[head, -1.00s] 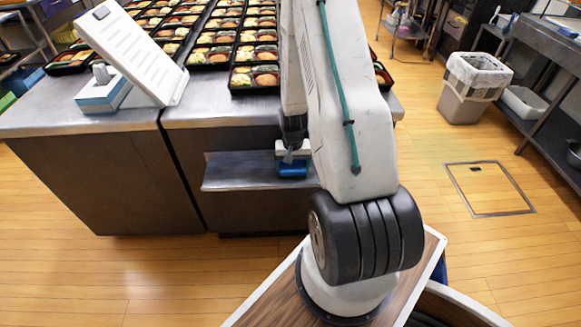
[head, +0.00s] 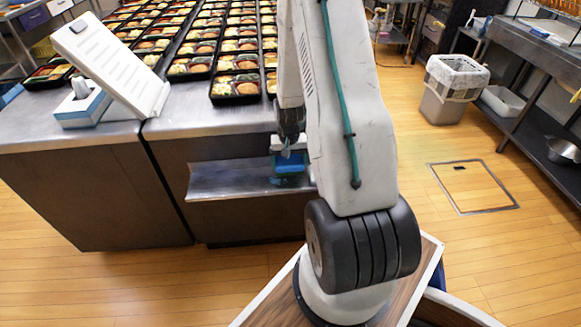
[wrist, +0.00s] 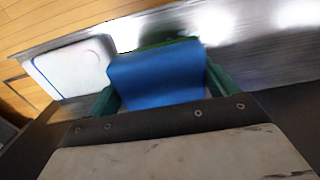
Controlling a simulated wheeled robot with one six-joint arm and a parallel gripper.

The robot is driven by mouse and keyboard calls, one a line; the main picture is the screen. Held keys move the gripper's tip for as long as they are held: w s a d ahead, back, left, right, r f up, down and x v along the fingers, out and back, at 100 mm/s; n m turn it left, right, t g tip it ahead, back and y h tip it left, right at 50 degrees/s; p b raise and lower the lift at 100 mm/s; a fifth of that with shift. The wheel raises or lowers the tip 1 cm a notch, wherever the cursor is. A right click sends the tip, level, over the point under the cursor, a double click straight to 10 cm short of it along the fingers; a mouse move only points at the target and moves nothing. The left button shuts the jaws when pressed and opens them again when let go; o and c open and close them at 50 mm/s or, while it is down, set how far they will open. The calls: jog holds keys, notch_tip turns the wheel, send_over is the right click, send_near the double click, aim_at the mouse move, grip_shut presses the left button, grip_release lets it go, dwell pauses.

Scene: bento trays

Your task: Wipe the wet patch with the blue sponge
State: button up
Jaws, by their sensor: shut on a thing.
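The blue sponge (wrist: 157,75) is held between the green fingers of my gripper (wrist: 160,85) in the wrist view, with a green strip along its far edge. In the head view my gripper (head: 291,150) points down at the low metal shelf on the counter's front, with the blue sponge (head: 291,168) under it. I cannot tell whether the sponge touches the shelf. The shiny metal in the wrist view is blurred and shows bright reflections. I cannot make out the wet patch.
The low metal shelf (head: 225,182) is clear left of my gripper. A white dish-like thing with a blue edge (wrist: 72,68) lies left of the sponge. Bento trays (head: 237,87) and a tilted white panel (head: 110,65) stand on the counter above. Wooden floor lies around.

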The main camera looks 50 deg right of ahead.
jog(key=shift+r, duration=1.45)
